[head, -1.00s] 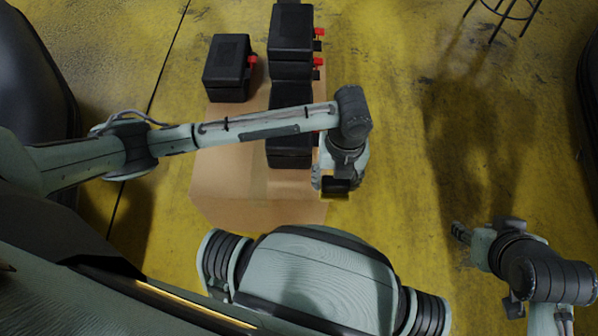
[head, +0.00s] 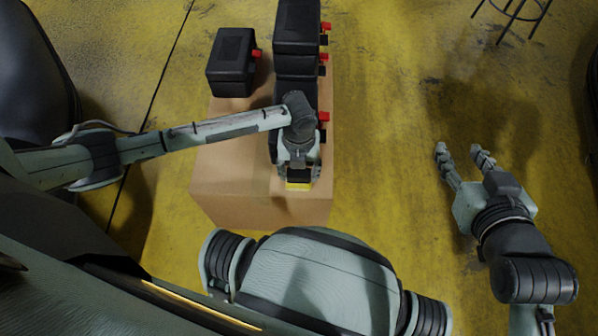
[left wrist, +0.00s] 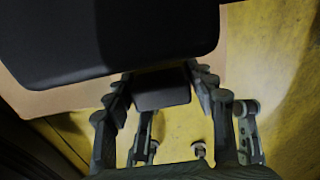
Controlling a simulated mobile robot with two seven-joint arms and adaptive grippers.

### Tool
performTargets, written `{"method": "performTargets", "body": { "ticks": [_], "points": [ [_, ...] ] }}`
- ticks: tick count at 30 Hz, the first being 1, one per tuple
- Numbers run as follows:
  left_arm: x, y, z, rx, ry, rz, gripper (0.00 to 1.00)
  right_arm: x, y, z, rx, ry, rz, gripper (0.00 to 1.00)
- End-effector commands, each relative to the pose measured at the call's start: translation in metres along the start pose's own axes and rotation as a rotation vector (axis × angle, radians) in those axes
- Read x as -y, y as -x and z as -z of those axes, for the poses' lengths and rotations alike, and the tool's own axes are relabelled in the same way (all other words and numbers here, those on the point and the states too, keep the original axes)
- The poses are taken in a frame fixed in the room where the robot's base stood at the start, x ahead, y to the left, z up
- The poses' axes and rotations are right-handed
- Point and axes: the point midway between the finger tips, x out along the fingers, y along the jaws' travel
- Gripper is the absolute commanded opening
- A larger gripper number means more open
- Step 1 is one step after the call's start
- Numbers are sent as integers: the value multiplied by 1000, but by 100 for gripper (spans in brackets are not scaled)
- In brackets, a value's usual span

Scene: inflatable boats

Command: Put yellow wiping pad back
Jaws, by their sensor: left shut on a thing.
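The yellow wiping pad (head: 298,187) has a dark upper part and a yellow lower face. My left gripper (head: 298,178) is shut on it, over the near right part of a cardboard box (head: 235,195). Whether the pad touches the box top cannot be told. In the left wrist view, the dark part of the pad (left wrist: 162,88) sits between the fingers, and its yellow face is hidden. My right gripper (head: 462,153) is open and empty over the floor at the right.
Black cases with red latches (head: 298,25) stand in a row on the box, just beyond my left gripper. Another black case (head: 231,62) stands at the far left of the box. The box's near left top is clear. A stool (head: 513,12) stands far right.

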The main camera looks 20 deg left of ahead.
Motion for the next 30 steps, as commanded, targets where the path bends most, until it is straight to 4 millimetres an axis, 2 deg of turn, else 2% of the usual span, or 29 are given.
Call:
{"method": "performTargets", "body": {
  "ticks": [11, 12, 17, 26, 30],
  "points": [
    [1, -4, 0, 0, 0, 1, 24, 2, 0, 3, -15, -1, 3, 40],
    [1, -4, 0, 1, 0, 1, 56, 2, 0, 4, -18, -2, 4, 40],
    [1, -4, 0, 1, 0, 1, 76, 2, 0, 4, -18, -2, 5, 40],
    [1, -3, 0, 1, 0, 1, 76, 2, 0, 4, -16, -2, 5, 40],
    [1, 7, 0, 1, 0, 2, 76, -2, 1, -2, 16, 1, -3, 40]
  ]
}}
